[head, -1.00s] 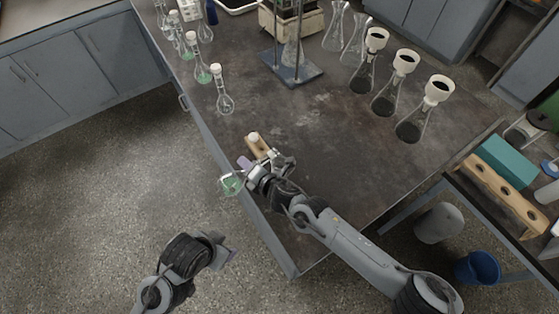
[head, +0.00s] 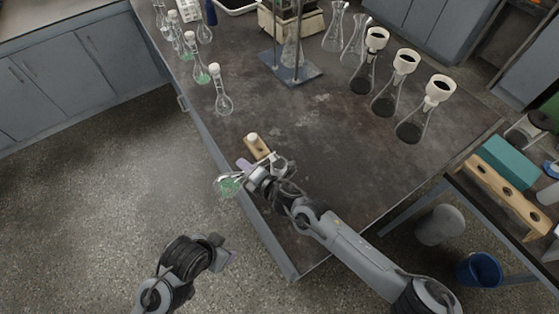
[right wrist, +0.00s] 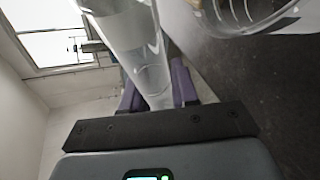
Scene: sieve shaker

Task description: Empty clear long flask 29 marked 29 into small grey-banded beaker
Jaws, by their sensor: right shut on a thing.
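My right gripper (head: 248,170) is shut on a clear glass flask (head: 227,186) with green liquid in its bulb. The flask is tilted, its bulb reaching left past the table's edge and its neck in the purple fingers. The right wrist view shows the clear glass (right wrist: 150,60) between those fingers. No number is readable. A glass rim with pale bands (right wrist: 245,14) shows at that view's top right; I cannot tell whether it is the small grey-banded beaker. The gripper hides part of the table there. My left gripper (head: 228,258) is low, over the floor; its jaw opening is unclear.
A wooden block with a white stopper (head: 253,140) sits just behind the right gripper. Several stoppered flasks (head: 222,102) line the table's left side. Dark flasks with white funnels (head: 411,130) stand to the right. The table's middle (head: 320,130) is clear.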

